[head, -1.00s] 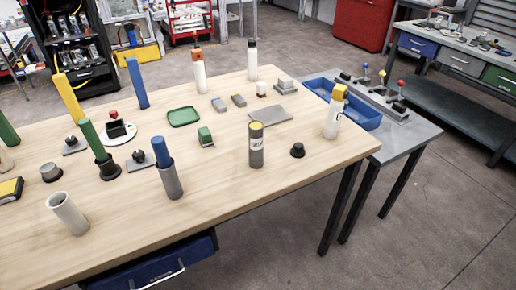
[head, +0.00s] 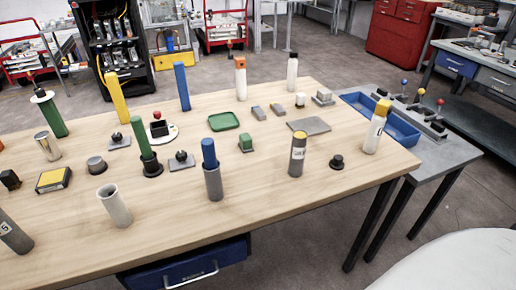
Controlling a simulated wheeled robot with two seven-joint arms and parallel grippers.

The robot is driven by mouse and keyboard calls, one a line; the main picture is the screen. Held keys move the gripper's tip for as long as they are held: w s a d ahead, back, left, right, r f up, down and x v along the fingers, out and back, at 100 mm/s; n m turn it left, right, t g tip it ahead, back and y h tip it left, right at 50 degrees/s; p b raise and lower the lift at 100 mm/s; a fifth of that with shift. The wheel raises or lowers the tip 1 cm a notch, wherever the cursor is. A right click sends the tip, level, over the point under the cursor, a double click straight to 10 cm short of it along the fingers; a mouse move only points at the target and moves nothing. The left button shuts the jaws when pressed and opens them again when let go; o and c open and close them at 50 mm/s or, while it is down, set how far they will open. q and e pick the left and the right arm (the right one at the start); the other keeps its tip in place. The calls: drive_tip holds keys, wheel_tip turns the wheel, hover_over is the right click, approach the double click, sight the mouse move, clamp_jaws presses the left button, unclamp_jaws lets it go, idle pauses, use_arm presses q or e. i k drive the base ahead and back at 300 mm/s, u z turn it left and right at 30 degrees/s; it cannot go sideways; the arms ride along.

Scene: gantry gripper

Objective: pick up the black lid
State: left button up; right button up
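A small black lid (head: 337,162) with a wide rim and a raised knob sits on the wooden table (head: 262,205), near its right front edge. It stands between a grey cylinder with a yellow top (head: 297,155) and a white bottle with a yellow cap (head: 376,128), apart from both. A white bottle (head: 292,72) at the back edge also has a black top. Neither of my grippers shows in the head view.
A blue bin (head: 385,118) is on the lower grey table at right. The wood in front of the lid is clear.

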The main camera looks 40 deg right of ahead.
sight(337, 163)
drive_tip(key=u, duration=1.15)
drive_tip(key=k, duration=1.35)
drive_tip(key=z, duration=1.8)
drive_tip(key=i, duration=0.35)
drive_tip(key=u, duration=0.1)
